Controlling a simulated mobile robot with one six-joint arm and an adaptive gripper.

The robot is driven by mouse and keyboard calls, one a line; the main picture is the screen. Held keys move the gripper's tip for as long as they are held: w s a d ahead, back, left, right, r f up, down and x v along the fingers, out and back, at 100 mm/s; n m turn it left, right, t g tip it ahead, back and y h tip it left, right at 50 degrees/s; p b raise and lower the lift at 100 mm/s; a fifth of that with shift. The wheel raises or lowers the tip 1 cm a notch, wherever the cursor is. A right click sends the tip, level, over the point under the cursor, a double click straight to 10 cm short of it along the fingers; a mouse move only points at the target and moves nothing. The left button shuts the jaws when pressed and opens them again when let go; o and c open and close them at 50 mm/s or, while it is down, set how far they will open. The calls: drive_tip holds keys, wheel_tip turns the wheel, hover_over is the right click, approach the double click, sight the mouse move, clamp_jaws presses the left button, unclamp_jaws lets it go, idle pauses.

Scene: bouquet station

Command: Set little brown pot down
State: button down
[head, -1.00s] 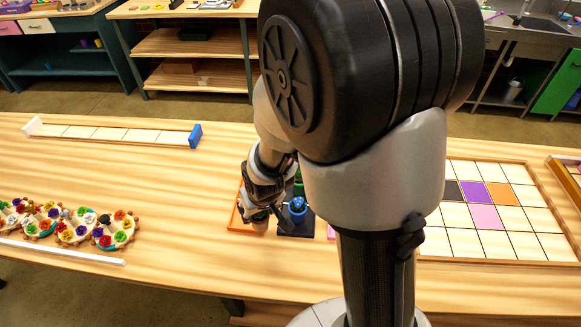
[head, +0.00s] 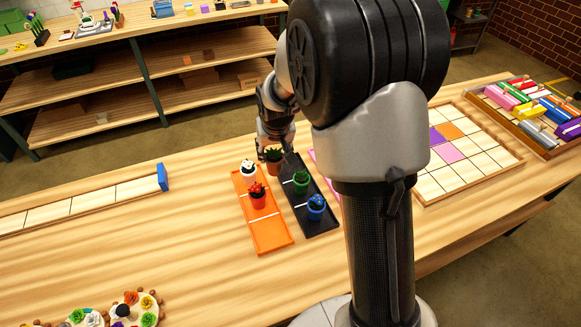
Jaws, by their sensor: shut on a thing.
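My gripper (head: 273,146) is shut on the little brown pot (head: 273,155), which holds a dark green plant. The pot is at the far end of the two trays, around the gap between the orange tray (head: 270,236) and the black tray (head: 321,222). I cannot tell whether its base touches anything. A white pot (head: 249,172) and a red pot (head: 258,198) stand on the orange tray. A green pot (head: 301,185) and a blue pot (head: 316,212) stand on the black tray. My arm hides part of the area to the right.
A tiled board (head: 470,165) with purple, orange and pink tiles lies to the right, beside a box of coloured blocks (head: 545,110). A tile strip with a blue end (head: 163,177) lies left. Flower rings (head: 130,310) are front left. Bare table separates them from the trays.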

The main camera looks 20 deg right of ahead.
drive_tip(key=w+d+r+m+h+p, duration=0.1)
drive_tip(key=w+d+r+m, duration=0.2)
drive_tip(key=w+d+r, duration=0.55)
drive_tip(key=f+b, duration=0.1)
drive_tip(key=f, duration=0.5)
drive_tip(key=f+b, duration=0.1)
drive_tip(key=f, duration=0.6)
drive_tip(key=f+b, duration=0.2)
drive_tip(key=f, duration=0.5)
drive_tip(key=shift+w+d+f, duration=0.1)
drive_tip(key=shift+w+f, duration=0.1)
drive_tip(key=shift+w, duration=0.15)
drive_tip(key=shift+f+b, duration=0.25)
drive_tip(key=shift+b, duration=0.05)
drive_tip(key=c, duration=0.8)
unclamp_jaws()
drive_tip(key=shift+r, duration=0.15)
